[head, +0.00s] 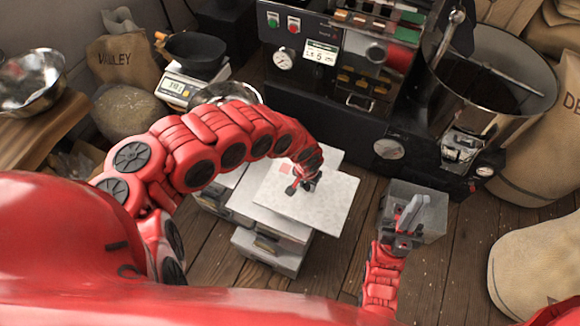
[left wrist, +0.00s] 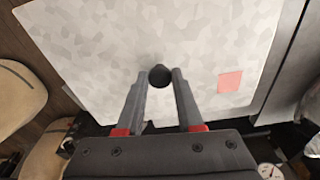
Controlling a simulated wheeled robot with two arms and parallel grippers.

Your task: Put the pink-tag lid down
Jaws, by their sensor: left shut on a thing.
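The pink-tag lid (head: 325,205) is a pale mottled grey plate with a small pink square and a dark knob. In the head view it is over a grey box (head: 270,247), turned at an angle to the pale surface below; I cannot tell whether it touches. My left gripper (head: 302,186) is shut on the lid's knob. The left wrist view shows the dark knob (left wrist: 159,76) between the fingertips and the pink tag (left wrist: 229,82) to the right. My right gripper (head: 408,218) is over a grey metal bin (head: 432,200); its jaws are unclear.
The black roasting machine (head: 340,120) and its round drum (head: 490,80) stand behind. A scale (head: 190,85) with a black bowl is at the back left. Sacks stand at both sides. Bare wooden floor (head: 340,255) shows between the grey box and the bin.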

